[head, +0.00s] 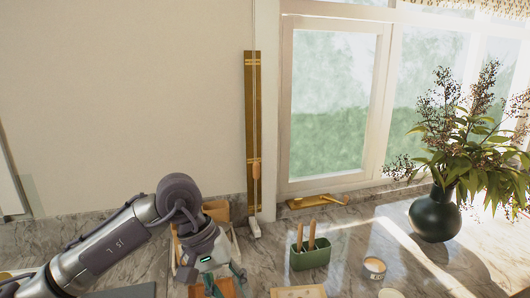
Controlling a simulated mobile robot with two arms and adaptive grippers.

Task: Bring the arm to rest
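My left arm (115,245) comes in from the lower left, bends at a raised joint and points its gripper down. The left gripper (225,281) is low in the head view, over an orange-brown surface (228,289) on the counter. Its two fingers look spread apart, with nothing visible between them. The fingertips are close to the bottom edge of the picture, so whether they touch anything is unclear. My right gripper is out of view.
A green holder (310,259) with wooden-handled items stands right of the gripper. A small round tin (374,268) and a dark vase (435,216) of flowers stand further right. A pale wooden piece (298,292) lies at the bottom edge. The marble counter (345,235) is partly clear.

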